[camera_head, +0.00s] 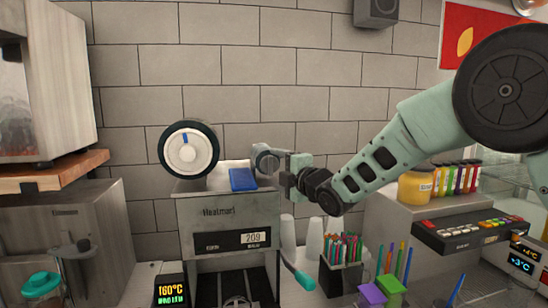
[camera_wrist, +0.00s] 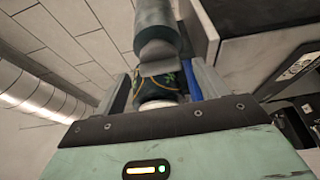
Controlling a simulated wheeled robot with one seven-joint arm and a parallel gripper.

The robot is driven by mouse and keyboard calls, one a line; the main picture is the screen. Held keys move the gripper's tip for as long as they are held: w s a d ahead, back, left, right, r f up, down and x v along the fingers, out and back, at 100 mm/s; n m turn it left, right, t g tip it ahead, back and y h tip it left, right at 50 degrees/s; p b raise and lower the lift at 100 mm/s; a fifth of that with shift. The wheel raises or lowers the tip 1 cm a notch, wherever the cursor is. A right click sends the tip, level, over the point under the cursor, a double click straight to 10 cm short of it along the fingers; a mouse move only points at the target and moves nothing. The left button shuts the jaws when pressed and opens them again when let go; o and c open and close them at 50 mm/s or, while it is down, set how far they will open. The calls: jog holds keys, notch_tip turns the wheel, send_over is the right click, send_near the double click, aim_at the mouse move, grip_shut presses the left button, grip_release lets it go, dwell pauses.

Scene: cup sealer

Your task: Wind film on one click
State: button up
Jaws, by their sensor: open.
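The sealer (camera_head: 222,228) is a grey metal box with a small display reading 209. At its top left is a round wheel (camera_head: 182,153) with a black rim, a white face and a blue mark near the top. A pale sheet lies on top beside a blue block (camera_head: 242,180). A grey cylinder (camera_head: 264,158) sits at the top right. My gripper (camera_head: 284,172) is at that cylinder.
A lever with a teal grip (camera_head: 300,276) hangs at the sealer's right. A black pen holder (camera_head: 341,276), purple and green boxes, and a control panel (camera_head: 470,232) stand further right. A wooden shelf (camera_head: 55,172) and a grey machine are at left.

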aim_at(267, 163)
jog(key=shift+p+x, duration=0.4)
jog(key=shift+x, duration=0.75)
jog(key=c, duration=1)
jog(key=shift+f+b, duration=0.2)
jog(key=shift+b, duration=0.45)
